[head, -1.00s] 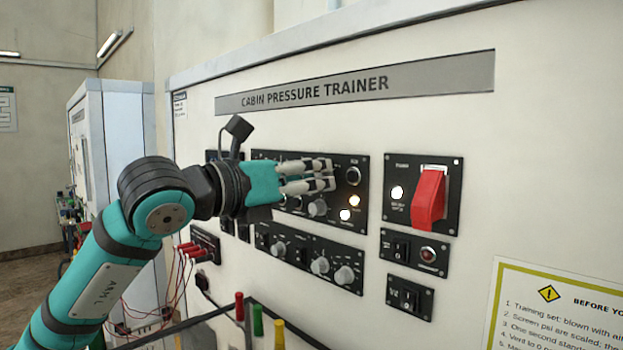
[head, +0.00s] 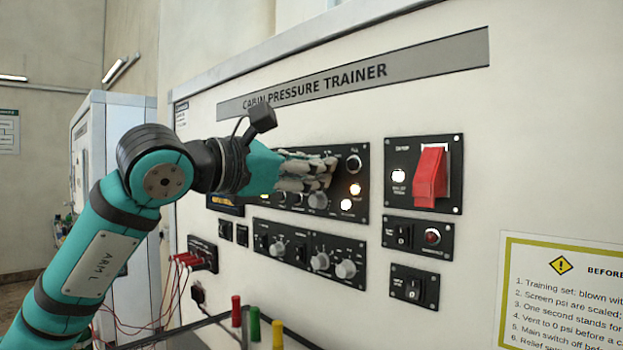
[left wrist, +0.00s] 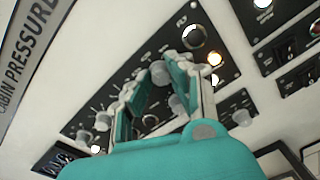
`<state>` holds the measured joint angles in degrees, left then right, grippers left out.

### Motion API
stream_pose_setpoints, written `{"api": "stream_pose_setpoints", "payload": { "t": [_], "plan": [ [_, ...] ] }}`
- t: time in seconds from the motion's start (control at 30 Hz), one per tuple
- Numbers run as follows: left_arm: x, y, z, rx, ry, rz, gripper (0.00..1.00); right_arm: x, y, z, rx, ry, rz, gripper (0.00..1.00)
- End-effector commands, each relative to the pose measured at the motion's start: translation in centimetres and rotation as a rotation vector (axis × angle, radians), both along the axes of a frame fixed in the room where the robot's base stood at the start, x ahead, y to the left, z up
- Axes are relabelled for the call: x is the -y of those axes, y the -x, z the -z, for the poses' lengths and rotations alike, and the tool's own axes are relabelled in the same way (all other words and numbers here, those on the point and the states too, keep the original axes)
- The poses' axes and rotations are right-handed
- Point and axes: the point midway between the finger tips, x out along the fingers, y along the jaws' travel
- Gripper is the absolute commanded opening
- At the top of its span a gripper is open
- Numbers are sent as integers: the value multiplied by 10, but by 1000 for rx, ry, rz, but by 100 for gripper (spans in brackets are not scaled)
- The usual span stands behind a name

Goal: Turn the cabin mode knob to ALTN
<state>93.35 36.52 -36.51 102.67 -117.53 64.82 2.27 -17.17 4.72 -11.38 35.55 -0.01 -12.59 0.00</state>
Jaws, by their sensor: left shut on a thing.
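My left gripper (head: 325,170) reaches in from the left to the upper black panel (head: 361,205) of the cabin pressure trainer. Its fingers are shut on a grey knob (left wrist: 159,72), which shows between the fingertips in the left wrist view; in the head view the fingers hide it. The labels by this knob are too small and covered to read, so I cannot tell its setting or confirm ALTN. Another grey knob (head: 318,200) sits just below the fingers. My right gripper is not in view.
A red guarded switch (head: 430,178) stands right of the panel. A lower panel (head: 292,245) carries more knobs. Red plugs with wires (head: 188,260) are at lower left. Coloured handles (head: 254,323) stand in front below. Two lit lamps (head: 355,189) are near the fingertips.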

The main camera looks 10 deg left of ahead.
Motion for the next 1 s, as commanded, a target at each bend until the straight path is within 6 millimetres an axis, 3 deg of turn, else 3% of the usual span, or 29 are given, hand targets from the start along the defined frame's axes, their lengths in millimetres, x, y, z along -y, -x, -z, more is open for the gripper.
{"api": "stream_pose_setpoints", "payload": {
  "t": [0.3, 0.83, 0.87, 1.0],
  "plan": [
    [0, 0, 0, 70, -102, 0, 0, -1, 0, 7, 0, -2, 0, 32],
    [0, 0, -1, 84, -123, 0, 0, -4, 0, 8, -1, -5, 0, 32],
    [0, 0, -1, 84, -123, 0, 20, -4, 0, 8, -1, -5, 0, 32],
    [0, 0, -1, 84, -123, 0, 39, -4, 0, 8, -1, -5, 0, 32]
  ]
}}
